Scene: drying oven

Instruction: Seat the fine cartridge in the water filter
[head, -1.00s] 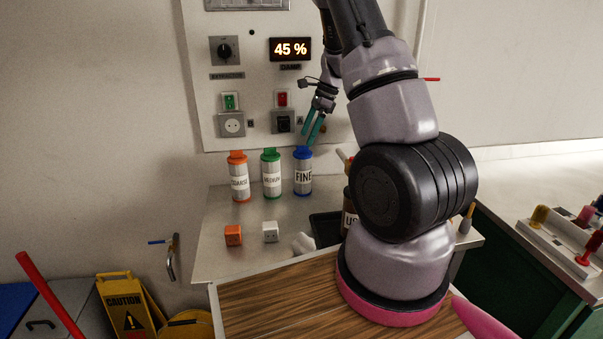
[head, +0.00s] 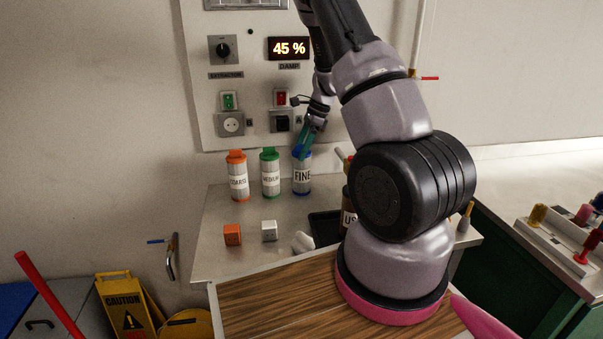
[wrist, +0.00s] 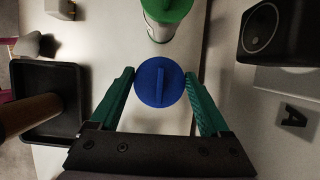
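The fine cartridge (head: 302,176), white with a blue cap and the label FINE, stands upright on the metal counter. It is the rightmost of the three cartridges. My gripper (head: 305,150) is at the cartridge's top, pointing down. In the wrist view the blue cap (wrist: 160,82) with its raised rib lies between the open green fingers of my gripper (wrist: 162,90), with a gap on each side. The medium cartridge (head: 270,175) with a green cap and the coarse cartridge (head: 238,177) with an orange cap stand to its left. I cannot make out the water filter.
An orange cube (head: 232,235) and a white cube (head: 269,231) sit in front of the cartridges. A dark tray (head: 325,226) and a brown bottle (head: 349,212) are to the right. The socket panel (head: 262,95) rises behind.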

